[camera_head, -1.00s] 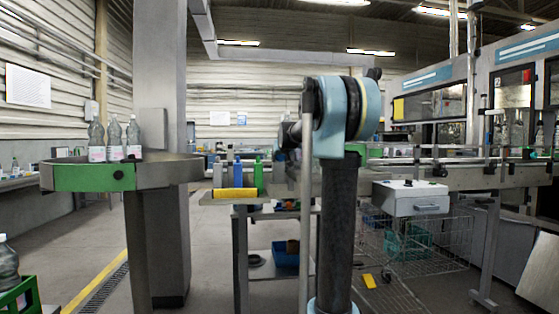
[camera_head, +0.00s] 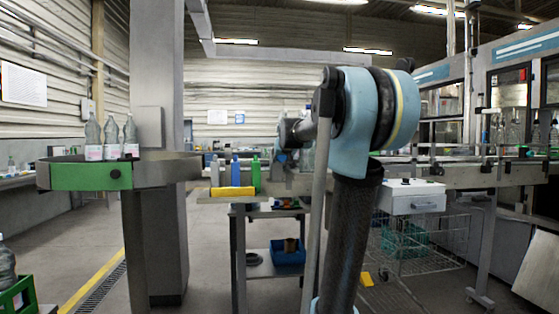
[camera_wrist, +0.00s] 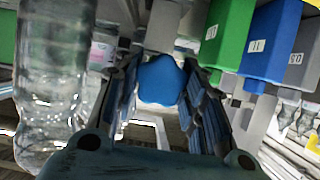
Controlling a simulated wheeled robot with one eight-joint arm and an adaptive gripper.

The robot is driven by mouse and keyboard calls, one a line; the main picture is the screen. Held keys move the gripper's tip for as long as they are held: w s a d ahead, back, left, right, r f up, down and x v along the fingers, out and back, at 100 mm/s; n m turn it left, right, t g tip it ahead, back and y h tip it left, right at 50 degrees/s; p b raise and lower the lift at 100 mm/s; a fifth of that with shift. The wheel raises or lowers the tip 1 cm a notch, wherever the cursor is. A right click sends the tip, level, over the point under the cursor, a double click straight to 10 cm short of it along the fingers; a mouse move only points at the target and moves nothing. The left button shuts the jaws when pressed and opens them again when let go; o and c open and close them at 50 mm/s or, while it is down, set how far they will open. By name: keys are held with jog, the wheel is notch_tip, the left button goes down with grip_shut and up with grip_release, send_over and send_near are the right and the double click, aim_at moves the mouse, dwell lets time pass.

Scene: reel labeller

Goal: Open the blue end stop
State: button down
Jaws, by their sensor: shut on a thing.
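A blue lobed knob (camera_wrist: 162,82), which looks like the blue end stop's handle, shows in the middle of the wrist view. My gripper (camera_wrist: 161,92) has its two ribbed fingers on either side of the knob and is shut on it. The mount behind the knob is mostly hidden, so I cannot tell how the stop stands.
A clear bottle (camera_wrist: 55,85) stands close left of my fingers. In the head view, a green-fronted round table (camera_head: 92,176) holds several bottles.

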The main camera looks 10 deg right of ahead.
jog(key=c, duration=1)
grip_release()
jog(key=shift+o, duration=0.2)
jog(key=v, duration=1.2)
jog(key=shift+f, duration=0.1)
jog(key=s+f+g, duration=0.3)
jog(key=s+f, duration=0.9)
jog(key=f, duration=0.3)
jog(key=s+f+g, duration=0.4)
jog(key=s+f, duration=0.7)
jog(key=f, duration=0.4)
jog(key=s+f+g, duration=0.4)
jog(key=s+f, duration=0.8)
jog(key=f, duration=0.4)
jog(key=shift+s, duration=0.4)
